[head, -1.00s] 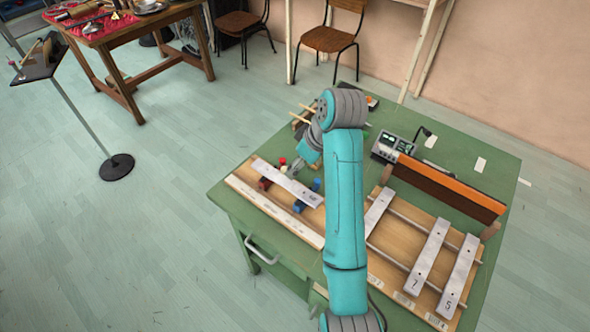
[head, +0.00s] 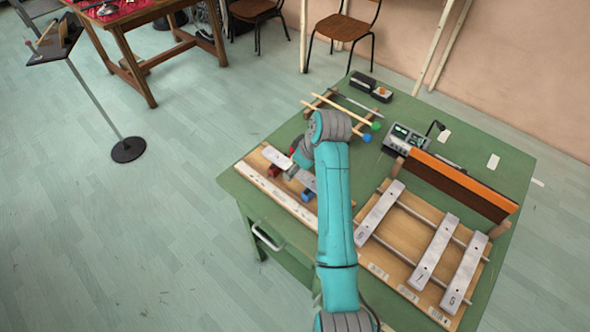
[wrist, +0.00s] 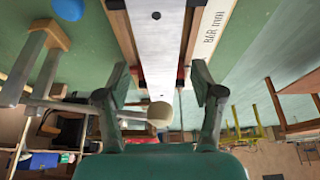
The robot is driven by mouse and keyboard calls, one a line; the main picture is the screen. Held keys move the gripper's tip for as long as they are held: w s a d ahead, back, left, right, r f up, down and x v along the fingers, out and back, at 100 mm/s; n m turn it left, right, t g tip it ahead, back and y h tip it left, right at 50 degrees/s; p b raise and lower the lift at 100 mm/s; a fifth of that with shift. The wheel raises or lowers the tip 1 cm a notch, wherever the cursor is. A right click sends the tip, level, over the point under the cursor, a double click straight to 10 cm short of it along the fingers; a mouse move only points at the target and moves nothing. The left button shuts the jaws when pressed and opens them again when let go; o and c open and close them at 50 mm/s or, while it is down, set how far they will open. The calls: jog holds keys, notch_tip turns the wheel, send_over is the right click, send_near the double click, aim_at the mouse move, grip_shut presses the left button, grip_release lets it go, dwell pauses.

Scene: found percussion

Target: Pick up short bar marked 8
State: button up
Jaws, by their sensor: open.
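A short silver bar (head: 276,156) lies across red and blue supports on a wooden board at the table's left. My arm covers part of it, and I cannot read its number now. My gripper (head: 293,170) is over the bar in the head view. In the wrist view my gripper (wrist: 160,80) is open, one finger on each side of the bar's line. I cannot tell whether the fingers touch it.
More silver bars (head: 435,252) lie on rails at the right, beside an orange-topped brown board (head: 460,182). Mallets (head: 345,112) rest on a rack behind the arm. A small meter box (head: 404,138) stands behind. A pale round object (wrist: 160,113) shows between my fingers.

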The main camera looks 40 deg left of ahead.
jog(key=shift+f, duration=0.1)
jog(key=shift+c, duration=0.3)
jog(key=c, duration=1.2)
grip_shut()
jog(key=shift+a, duration=0.1)
